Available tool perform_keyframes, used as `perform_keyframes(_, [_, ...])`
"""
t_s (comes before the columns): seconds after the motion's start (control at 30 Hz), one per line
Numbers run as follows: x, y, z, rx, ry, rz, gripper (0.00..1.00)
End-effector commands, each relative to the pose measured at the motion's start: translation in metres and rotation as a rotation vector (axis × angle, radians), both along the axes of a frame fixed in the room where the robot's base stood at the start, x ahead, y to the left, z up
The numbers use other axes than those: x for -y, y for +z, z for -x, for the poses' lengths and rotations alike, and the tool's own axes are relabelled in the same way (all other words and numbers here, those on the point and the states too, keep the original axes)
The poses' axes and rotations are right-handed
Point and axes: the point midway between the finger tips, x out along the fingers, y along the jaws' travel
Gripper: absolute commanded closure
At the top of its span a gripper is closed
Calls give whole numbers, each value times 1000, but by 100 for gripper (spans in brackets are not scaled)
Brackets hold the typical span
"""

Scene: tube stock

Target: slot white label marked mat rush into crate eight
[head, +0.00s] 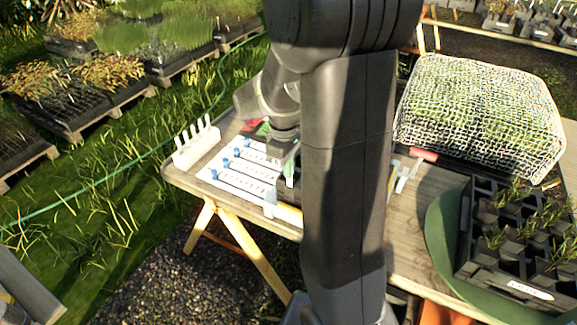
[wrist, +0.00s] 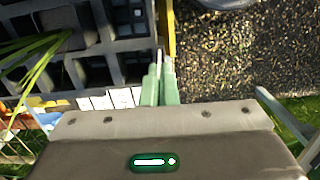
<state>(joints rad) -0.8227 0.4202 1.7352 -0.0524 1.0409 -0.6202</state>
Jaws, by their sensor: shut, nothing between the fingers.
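Several white strips with blue ends, likely the labels (head: 240,183), lie side by side at the left of the table in the head view. Their writing is too small to read, so I cannot tell which is marked mat rush. My gripper (head: 291,160) is just right of them, partly hidden by my arm. In the wrist view its pale green fingers (wrist: 160,85) are together, with nothing between them. A black celled crate (wrist: 90,62) lies left of and beyond the fingertips there. White pieces (wrist: 108,100) show beside the fingers. No crate number eight is readable.
A black crate (head: 478,215) with grassy seedlings and a white plate stands at the right. A mesh-covered crate (head: 480,110) is behind it. A white pronged rack (head: 193,145) stands at the table's left end. Gravel (wrist: 240,50) lies beyond the yellow edge (wrist: 171,30).

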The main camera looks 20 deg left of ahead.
Motion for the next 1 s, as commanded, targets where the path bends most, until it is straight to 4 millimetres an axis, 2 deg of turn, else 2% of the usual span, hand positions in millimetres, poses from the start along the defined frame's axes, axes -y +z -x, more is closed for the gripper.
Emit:
perform_keyframes(0.03, [0,0,0,0,0,0,96])
perform_keyframes(0.13, [0,0,0,0,0,0,77])
perform_keyframes(0.17, [0,0,0,0,0,0,75])
perform_keyframes(0.43, [0,1,0,0,0,0,75])
perform_keyframes(0.57, [-1,10,0,2,0,-2,75])
perform_keyframes(0.67, [-3,27,-1,3,0,-4,75])
perform_keyframes(1.0, [-8,103,-1,3,0,-4,75])
